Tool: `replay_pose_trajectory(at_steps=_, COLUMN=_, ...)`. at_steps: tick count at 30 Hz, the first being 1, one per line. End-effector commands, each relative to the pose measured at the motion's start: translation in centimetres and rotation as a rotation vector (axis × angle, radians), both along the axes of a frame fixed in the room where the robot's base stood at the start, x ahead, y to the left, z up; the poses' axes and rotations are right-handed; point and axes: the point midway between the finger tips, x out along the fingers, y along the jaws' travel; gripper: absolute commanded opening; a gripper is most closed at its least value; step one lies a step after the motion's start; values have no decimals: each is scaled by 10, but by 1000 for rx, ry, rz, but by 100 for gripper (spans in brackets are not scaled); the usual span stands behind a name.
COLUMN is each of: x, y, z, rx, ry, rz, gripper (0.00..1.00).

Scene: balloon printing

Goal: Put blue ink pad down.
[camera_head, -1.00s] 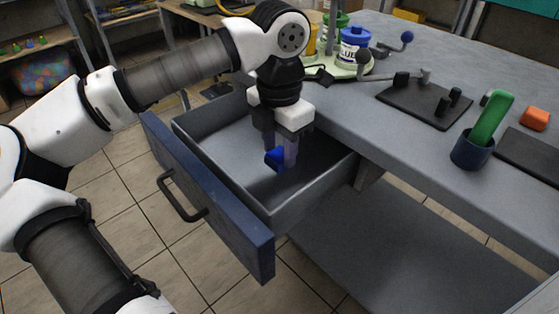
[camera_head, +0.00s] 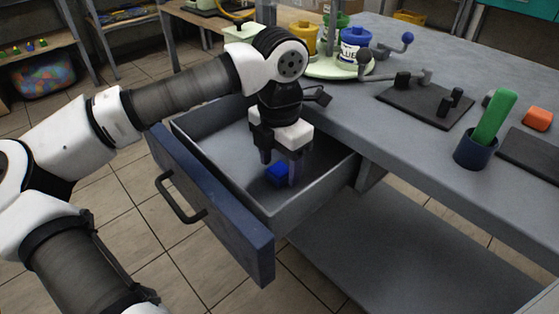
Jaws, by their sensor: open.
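My gripper (camera_head: 280,170) points down into the drawer right above the pad. Its two fingers are spread apart, one to the left of the pad and one at its right. The right finger partly overlaps the pad's right side in the picture, and I cannot tell whether it touches it.
The drawer's blue front with a dark handle (camera_head: 180,202) faces the lower left. On the grey table (camera_head: 420,150) are paint cans on a green round stand (camera_head: 330,70), a black plate with posts (camera_head: 425,104), a cup (camera_head: 475,150) holding a green object, and an orange block (camera_head: 538,118).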

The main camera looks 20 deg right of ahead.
Motion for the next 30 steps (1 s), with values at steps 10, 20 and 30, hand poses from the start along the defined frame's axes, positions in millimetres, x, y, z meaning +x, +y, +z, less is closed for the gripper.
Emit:
replay_pose_trajectory(at_steps=10, x=1, y=0, z=38, rx=-1, ry=-4, rz=2, gripper=61)
replay_pose_trajectory(at_steps=20, x=1, y=0, z=105, rx=0, ry=-2, rz=2, gripper=61)
replay_pose_trajectory(at_steps=30, x=0, y=0, z=124, rx=0, ry=0, rz=0, gripper=61)
